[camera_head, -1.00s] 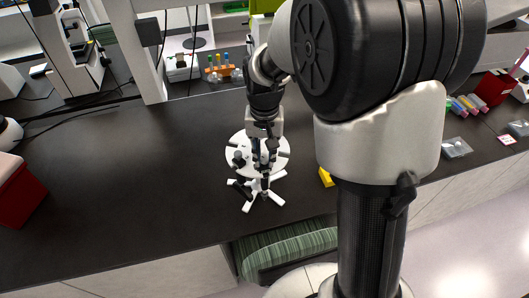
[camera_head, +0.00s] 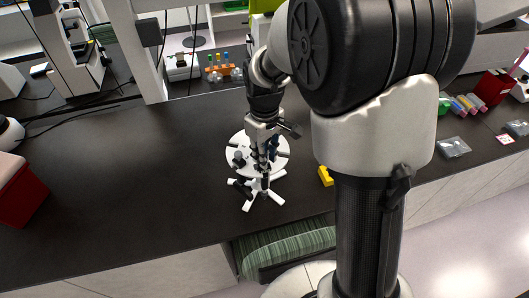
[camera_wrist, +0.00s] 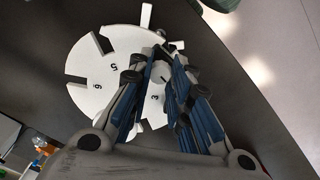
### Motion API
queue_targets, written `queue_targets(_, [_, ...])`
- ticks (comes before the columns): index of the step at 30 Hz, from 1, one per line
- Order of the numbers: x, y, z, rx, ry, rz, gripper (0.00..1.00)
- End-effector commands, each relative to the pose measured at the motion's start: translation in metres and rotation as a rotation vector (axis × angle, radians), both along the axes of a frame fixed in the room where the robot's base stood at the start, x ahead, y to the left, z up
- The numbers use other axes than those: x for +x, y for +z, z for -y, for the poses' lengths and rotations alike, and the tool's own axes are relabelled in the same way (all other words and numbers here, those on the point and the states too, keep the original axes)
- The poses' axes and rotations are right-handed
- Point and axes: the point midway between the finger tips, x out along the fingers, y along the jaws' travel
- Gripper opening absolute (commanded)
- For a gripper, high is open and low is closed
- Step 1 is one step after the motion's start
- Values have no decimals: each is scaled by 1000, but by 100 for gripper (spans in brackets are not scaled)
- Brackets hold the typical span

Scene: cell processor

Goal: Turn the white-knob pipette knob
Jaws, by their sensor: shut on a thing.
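A round white carousel stand (camera_head: 236,139) with splayed white feet stands on the dark bench in the head view. In the wrist view its numbered disc (camera_wrist: 90,95) shows slots around the rim. My gripper (camera_head: 264,160) points down over the right part of the disc. In the wrist view the blue-padded fingers of my gripper (camera_wrist: 167,70) close around a small pale piece (camera_wrist: 160,73) between their tips; it appears to be the white knob, though the fingers hide most of it. A dark pipette (camera_head: 238,159) stands at the disc's left side. The held pipette's body is mostly hidden.
A yellow object (camera_head: 326,176) lies right of the stand. A tube rack (camera_head: 222,73) stands at the back, and a red box (camera_head: 18,192) at the far left. The bench left of the stand is clear. My arm hides part of the right side.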

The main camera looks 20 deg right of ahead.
Motion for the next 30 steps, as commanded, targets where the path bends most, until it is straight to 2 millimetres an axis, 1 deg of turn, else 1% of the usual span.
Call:
queue_targets(4, [0, 0, 0, 1, 73, 1, 0])
queue_targets(10, [0, 0, 0, 1, 131, 1, 0])
queue_targets(26, [0, 0, 0, 0, 151, 1, 0])
queue_targets(27, [0, 0, 0, 0, 151, 1, 21])
queue_targets(30, [0, 0, 0, 1, 151, 1, 27])
